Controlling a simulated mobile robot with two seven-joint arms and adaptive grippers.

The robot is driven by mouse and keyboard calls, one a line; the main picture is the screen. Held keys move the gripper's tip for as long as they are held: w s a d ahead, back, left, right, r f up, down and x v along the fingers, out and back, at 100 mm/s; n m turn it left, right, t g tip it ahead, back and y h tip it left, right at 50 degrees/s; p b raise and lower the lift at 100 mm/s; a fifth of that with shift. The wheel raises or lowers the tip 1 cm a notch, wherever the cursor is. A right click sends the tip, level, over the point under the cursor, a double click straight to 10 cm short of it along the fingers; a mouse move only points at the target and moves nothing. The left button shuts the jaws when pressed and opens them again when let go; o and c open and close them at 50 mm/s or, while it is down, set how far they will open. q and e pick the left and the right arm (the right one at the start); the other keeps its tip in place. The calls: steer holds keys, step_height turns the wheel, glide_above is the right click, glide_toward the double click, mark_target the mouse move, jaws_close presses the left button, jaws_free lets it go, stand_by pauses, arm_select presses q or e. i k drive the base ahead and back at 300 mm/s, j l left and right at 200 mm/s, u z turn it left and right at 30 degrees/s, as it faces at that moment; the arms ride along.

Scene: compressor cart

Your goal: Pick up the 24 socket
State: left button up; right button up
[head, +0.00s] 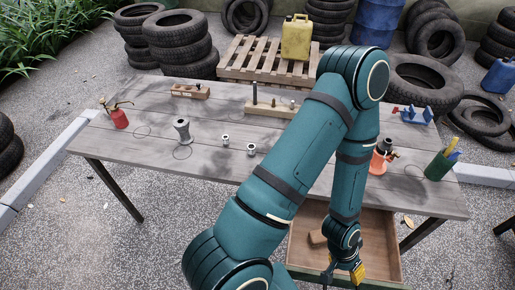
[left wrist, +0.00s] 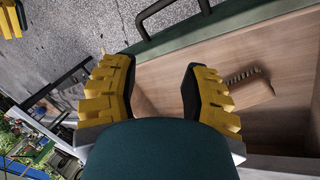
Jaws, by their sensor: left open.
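Two small metal sockets, one at left (head: 225,140) and one at right (head: 251,149), stand on the middle of the table. No size marks are readable, so I cannot tell which is the 24. My left gripper (head: 345,274) is low at the front, by the open drawer (head: 386,232) and well away from both sockets. In the left wrist view its yellow fingers (left wrist: 160,92) are spread and empty, with the drawer's front edge between and beyond them. At that view's upper left corner, a cropped yellow and black part (left wrist: 11,20) looks like my right gripper; its jaws cannot be made out.
A wooden piece (head: 316,238) with a dark strip lies in the drawer. On the table (head: 120,150) stand a red oil can (head: 118,118), a grey flared part (head: 182,130), a wooden block with pegs (head: 268,108) and a green cup (head: 440,164). My left arm crosses above the table.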

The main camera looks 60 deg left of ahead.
mark_target(250, 147)
steer(key=u, duration=2.05)
